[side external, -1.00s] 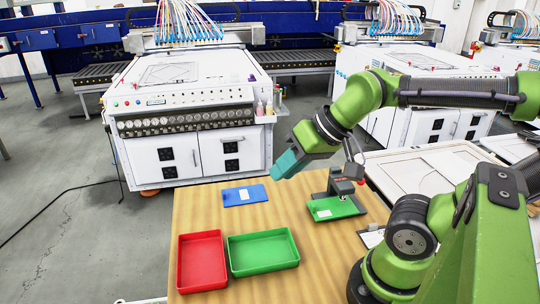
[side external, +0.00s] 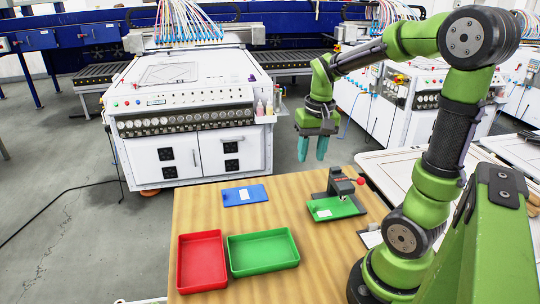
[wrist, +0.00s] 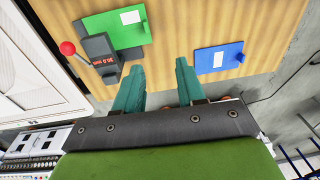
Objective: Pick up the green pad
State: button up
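The green pad (side external: 334,208) is a flat plate with a white label, lying on the base of a small dark device with a red-knobbed lever at the right of the wooden table. In the wrist view the green pad (wrist: 116,28) is at the upper left, beyond the device. My gripper (side external: 314,158) points down, high above the far edge of the table, with its two teal fingers apart and nothing between them. In the wrist view the open fingers of my gripper (wrist: 160,78) point between the green pad and the blue pad (wrist: 218,58).
The dark device (side external: 341,185) with its red knob stands by the green pad. A blue pad (side external: 244,195) lies to the left. A red tray (side external: 202,232) and a green tray (side external: 229,254) stand at the front left. Bare table (side external: 285,200) lies between the pads.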

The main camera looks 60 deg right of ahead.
aim_at(333, 204)
jog(key=shift+g, duration=0.5)
jog(key=f, duration=0.5)
jog(key=d+f, duration=0.1)
jog(key=f, duration=1)
jog(key=shift+s+d+f, duration=0.2)
jog(key=shift+s+d, duration=0.1)
jog(key=shift+c, duration=0.4)
grip_shut()
